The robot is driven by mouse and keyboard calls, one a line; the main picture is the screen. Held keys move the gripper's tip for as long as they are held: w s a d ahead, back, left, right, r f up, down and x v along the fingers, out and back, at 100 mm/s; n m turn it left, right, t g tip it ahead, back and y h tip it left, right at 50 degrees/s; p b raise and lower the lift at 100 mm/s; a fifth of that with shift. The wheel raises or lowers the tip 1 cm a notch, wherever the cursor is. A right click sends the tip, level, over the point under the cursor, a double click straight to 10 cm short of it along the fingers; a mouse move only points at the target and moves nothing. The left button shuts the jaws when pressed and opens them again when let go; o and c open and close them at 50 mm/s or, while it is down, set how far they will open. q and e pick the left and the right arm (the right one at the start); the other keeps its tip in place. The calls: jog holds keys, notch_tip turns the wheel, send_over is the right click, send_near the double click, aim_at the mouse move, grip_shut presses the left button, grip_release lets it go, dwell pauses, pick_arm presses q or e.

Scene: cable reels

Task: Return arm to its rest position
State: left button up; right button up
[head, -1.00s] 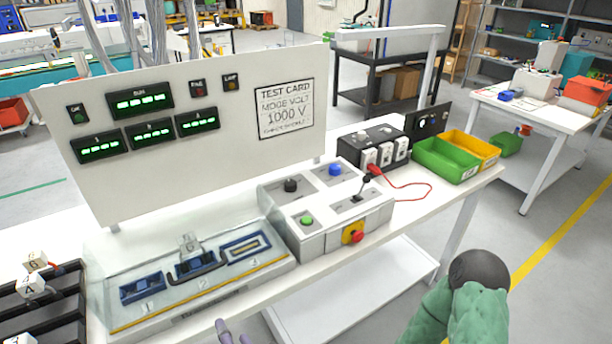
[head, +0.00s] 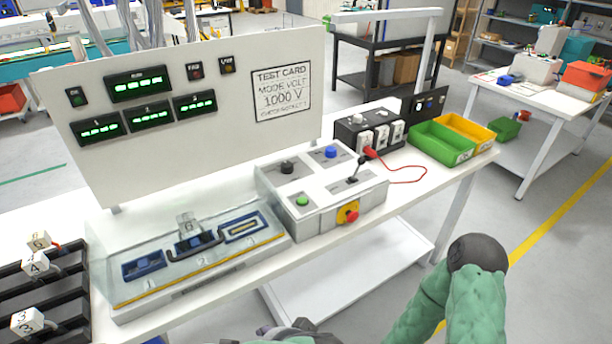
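My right arm (head: 470,290), green with a dark joint, is bent at the lower right, in front of the table. A dark gripper part (head: 288,332) shows at the bottom edge, in front of the table's front edge. It seems to belong to my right arm; its fingers cannot be made out, and nothing is seen held. My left gripper is out of view. The clear-covered fixture (head: 190,262) holds blue sockets and a block with a black handle. The control box (head: 320,190) has green, blue and black knobs, a lever and a red stop button.
The test panel (head: 190,130) stands behind the fixture with lit green displays. A black rack (head: 60,290) with white labelled plugs is at the left. Green (head: 440,145) and yellow (head: 468,142) bins and a black socket box (head: 365,130) with a red lead are at the right.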

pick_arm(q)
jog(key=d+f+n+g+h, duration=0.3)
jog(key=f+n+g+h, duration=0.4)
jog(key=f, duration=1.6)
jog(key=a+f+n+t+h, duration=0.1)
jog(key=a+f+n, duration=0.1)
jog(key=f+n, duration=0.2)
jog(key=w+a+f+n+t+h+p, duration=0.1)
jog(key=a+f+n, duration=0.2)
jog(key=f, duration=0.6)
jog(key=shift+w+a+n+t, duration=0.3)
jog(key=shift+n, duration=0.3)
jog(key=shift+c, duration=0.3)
